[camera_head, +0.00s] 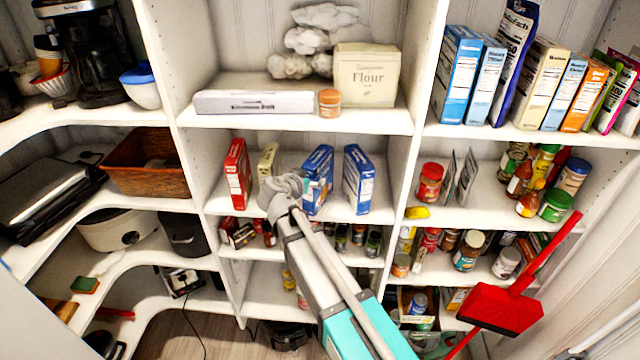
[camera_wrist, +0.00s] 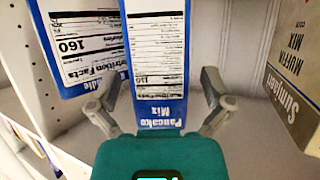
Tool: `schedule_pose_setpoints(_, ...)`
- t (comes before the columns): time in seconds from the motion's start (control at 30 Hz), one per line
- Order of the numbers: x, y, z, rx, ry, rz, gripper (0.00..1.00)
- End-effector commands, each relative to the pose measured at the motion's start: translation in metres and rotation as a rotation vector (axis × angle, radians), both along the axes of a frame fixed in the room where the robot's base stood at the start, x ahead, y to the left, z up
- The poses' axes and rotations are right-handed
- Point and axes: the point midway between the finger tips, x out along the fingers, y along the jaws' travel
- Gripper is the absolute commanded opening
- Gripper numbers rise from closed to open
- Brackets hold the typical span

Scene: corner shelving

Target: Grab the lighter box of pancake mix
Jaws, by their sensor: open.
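A blue and white pancake mix box (camera_wrist: 158,62) stands upright in the wrist view, its lettering upside down. My gripper (camera_wrist: 164,78) is open, with one finger on each side of this box; I cannot tell whether either finger touches it. In the head view the box (camera_head: 319,172) is on the middle shelf, partly hidden by my gripper (camera_head: 286,188). A second blue box (camera_wrist: 82,45) stands beside it, to the left in the wrist view and to the right in the head view (camera_head: 358,182).
A beige muffin mix box (camera_wrist: 298,75) stands across a gap from the pancake mix; it also shows in the head view (camera_head: 268,160). A red box (camera_head: 237,172) is farther left. A shelf with a flour bag (camera_head: 366,76) is above, and several small jars are below.

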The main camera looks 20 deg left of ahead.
Motion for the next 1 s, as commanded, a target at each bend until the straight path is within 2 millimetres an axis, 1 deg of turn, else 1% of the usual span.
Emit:
schedule_pose_setpoints(0.03,0.0066,0.0,-0.0046,0.001,0.0,-0.001,1.0)
schedule_pose_setpoints(0.2,0.0154,-0.0018,-0.0073,0.0,0.001,0.0,1.0)
schedule_pose_setpoints(0.77,0.0155,-0.0021,-0.0066,-0.001,0.0,0.001,1.0)
schedule_pose_setpoints(0.87,0.0155,-0.0021,-0.0067,-0.001,0.0,0.001,0.83)
schedule_pose_setpoints(1.0,0.0154,-0.002,-0.0066,-0.001,0.0,0.001,0.57)
